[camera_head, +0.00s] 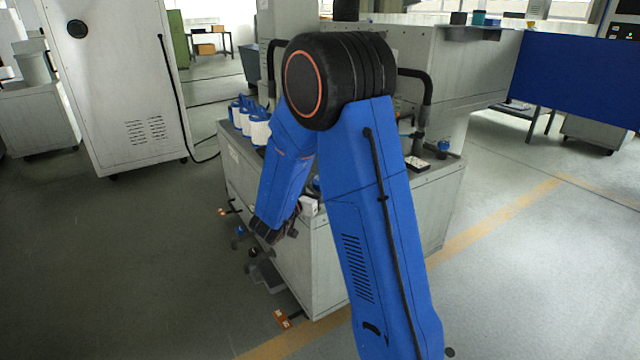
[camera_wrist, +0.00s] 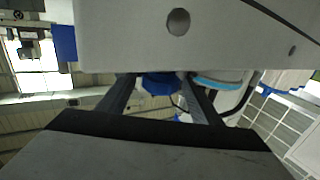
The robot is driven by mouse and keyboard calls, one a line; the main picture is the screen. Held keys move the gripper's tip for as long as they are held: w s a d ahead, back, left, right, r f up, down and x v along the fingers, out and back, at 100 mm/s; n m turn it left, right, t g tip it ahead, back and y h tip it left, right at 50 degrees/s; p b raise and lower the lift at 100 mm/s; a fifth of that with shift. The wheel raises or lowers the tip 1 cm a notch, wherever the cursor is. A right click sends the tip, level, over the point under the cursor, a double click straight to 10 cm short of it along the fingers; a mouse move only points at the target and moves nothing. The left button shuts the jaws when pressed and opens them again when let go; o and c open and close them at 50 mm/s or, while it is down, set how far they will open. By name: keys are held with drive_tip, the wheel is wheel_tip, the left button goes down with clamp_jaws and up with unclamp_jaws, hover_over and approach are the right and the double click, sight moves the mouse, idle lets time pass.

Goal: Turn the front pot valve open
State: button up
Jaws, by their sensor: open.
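My gripper (camera_wrist: 158,82) is open in the wrist view, its two dark fingers apart. A blue part (camera_wrist: 160,85) shows in the gap between the fingertips. It may be the valve handle, but I cannot tell whether the fingers touch it. In the head view several white pots with blue tops (camera_head: 260,129) stand on the left of the grey cabinet (camera_head: 330,262). My blue arm covers the cabinet's middle, and the fingertips do not show clearly there. I cannot make out the front pot valve or its angle.
A tall grey cabinet (camera_head: 115,80) stands at the left. A blue panel (camera_head: 575,80) stands at the right.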

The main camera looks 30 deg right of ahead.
drive_tip(key=shift+w+d, duration=0.15)
drive_tip(key=shift+d, duration=0.1)
drive_tip(key=shift+c, duration=0.7)
drive_tip(key=c, duration=0.9)
